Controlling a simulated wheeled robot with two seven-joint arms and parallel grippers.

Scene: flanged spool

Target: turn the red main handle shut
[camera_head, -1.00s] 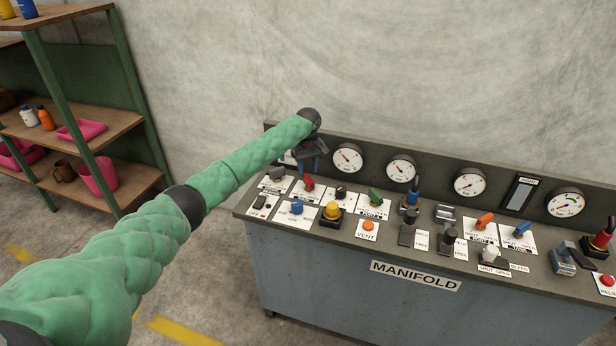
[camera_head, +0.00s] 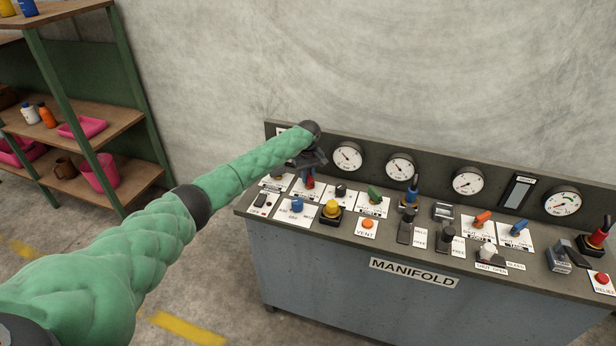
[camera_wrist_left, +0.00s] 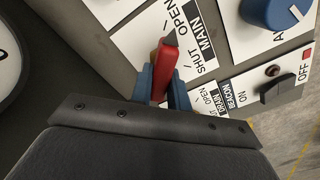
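The red main handle (camera_head: 310,184) sits on its white MAIN plate near the left end of the manifold panel, mostly hidden under my left gripper (camera_head: 308,172) in the head view. In the left wrist view the red handle (camera_wrist_left: 166,68) stands between the two blue fingers of my left gripper (camera_wrist_left: 164,88), one on each side, with no clear gap. The words SHUT and OPEN on the MAIN plate (camera_wrist_left: 196,43) show to the right of the handle, whose upper end lies near OPEN. My right gripper is in neither view.
A blue knob (camera_head: 297,204) and a yellow button (camera_head: 332,209) are close in front, with a black knob (camera_head: 341,190) to the right. A beacon switch (camera_wrist_left: 278,90) is close by. Gauges (camera_head: 347,156) line the upright back panel. Shelves (camera_head: 95,130) stand left.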

